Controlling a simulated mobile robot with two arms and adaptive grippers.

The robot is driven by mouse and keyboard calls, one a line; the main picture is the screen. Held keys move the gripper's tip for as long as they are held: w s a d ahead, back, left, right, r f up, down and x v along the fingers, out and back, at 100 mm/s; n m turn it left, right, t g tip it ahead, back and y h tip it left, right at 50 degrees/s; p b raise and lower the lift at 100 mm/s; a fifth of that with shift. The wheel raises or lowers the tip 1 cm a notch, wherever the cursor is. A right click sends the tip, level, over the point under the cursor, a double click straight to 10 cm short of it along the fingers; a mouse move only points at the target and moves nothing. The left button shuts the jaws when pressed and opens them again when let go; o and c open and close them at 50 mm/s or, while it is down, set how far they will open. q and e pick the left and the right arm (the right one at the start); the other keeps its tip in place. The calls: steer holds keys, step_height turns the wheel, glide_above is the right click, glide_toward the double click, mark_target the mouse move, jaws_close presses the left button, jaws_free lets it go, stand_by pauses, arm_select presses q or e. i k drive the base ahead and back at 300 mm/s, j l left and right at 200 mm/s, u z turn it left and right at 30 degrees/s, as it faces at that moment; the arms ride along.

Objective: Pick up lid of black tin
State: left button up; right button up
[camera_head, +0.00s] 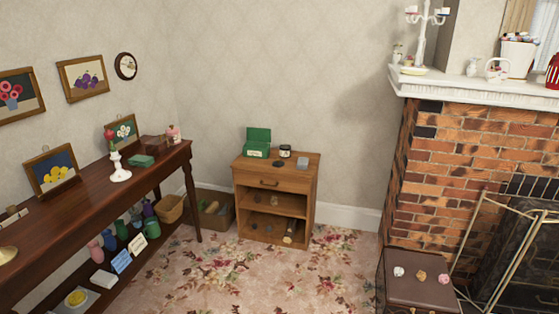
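A small black round container (285,151) with a pale label stands on top of the wooden cabinet (270,184) near the middle of the view. It looks like the black tin, and its top is dark. I cannot tell whether a separate lid sits on it. A small flat dark object (277,164) lies in front of it on the cabinet top; I cannot tell what it is. Neither of my grippers is in view.
A green box (258,142) with its flap up and a grey item (302,162) share the cabinet top. A long dark side table (70,205) stands left. A brick fireplace (450,150) and brown chest (420,285) stand right. Floral carpet (270,280) is open in front.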

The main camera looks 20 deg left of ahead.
mark_target(278, 163)
steer(key=i+u, duration=0.1)
steer(key=i, duration=1.9)
